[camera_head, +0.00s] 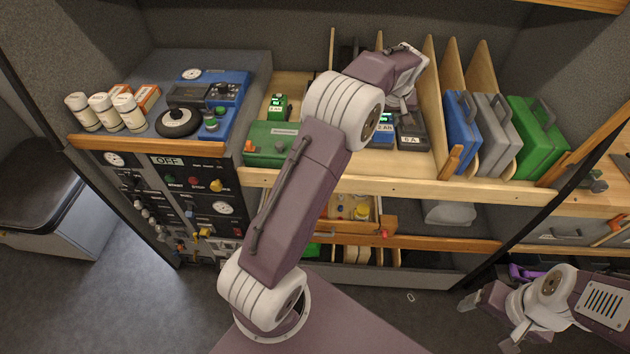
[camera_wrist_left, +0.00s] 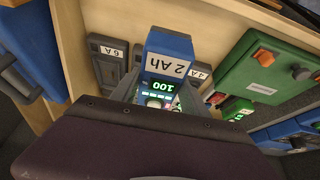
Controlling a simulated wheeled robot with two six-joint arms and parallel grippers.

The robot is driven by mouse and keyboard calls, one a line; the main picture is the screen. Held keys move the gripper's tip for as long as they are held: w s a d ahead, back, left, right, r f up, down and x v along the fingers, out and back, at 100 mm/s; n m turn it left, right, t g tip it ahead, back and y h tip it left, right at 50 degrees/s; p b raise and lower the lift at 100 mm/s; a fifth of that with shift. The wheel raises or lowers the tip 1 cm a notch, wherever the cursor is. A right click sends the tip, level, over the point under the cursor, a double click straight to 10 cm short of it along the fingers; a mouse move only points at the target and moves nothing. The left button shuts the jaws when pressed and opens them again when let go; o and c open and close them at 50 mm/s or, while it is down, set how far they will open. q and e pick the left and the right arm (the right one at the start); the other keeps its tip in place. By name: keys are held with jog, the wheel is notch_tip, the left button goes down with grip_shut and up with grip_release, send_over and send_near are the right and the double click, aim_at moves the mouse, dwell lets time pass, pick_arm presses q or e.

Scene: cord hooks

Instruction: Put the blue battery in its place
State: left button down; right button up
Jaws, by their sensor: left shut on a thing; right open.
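The blue battery (camera_wrist_left: 168,48), labelled 2 Ah and with a green display reading 100, is in the grip of my left gripper in the left wrist view. In the head view the battery (camera_head: 384,136) shows partly behind my left arm, on or just above the shelf. My left gripper (camera_head: 403,100) is shut on it. A dark dock marked 6A (camera_wrist_left: 108,60) is beside the battery. A dock marked 4A (camera_wrist_left: 201,73) is partly hidden behind the battery; I cannot tell whether they touch. My right gripper (camera_head: 492,318) is open and empty at the lower right.
A green charger unit (camera_head: 270,142) and a green battery (camera_head: 278,107) stand left of my arm. Wooden dividers and blue (camera_head: 461,118), grey (camera_head: 495,125) and green (camera_head: 534,135) cases stand to the right. White jars (camera_head: 103,110) and a blue device (camera_head: 228,95) are at the left.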

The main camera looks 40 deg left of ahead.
pick_arm(q)
jog(key=shift+s+d+f, duration=0.25)
jog(key=shift+d+f, duration=0.1)
jog(key=shift+f, duration=0.4)
jog(key=shift+w+d+f+g, duration=0.15)
jog(key=shift+w+f+g, duration=0.25)
jog(key=shift+w+f, duration=0.8)
jog(key=s+a+f, duration=0.2)
jog(key=a, duration=0.1)
jog(key=s+a+f+p, duration=0.1)
jog(key=s+a+f, duration=0.1)
jog(key=a, duration=0.1)
jog(key=s+a+f, duration=0.2)
jog(key=a, duration=0.1)
jog(key=shift+s+a+f, duration=0.15)
jog(key=shift+s+a, duration=0.05)
jog(key=f, duration=0.2)
jog(key=f+p, duration=0.1)
jog(key=shift+s+f, duration=0.2)
jog(key=shift+s, duration=0.05)
jog(key=shift+w+f, duration=0.15)
jog(key=shift+f+b, duration=0.15)
jog(key=shift+b, duration=0.15)
jog(key=c, duration=0.6)
grip_release()
pick_arm(e)
jog(key=shift+w+d+r, duration=0.15)
jog(key=shift+w+r, duration=0.25)
jog(key=shift+w, duration=0.1)
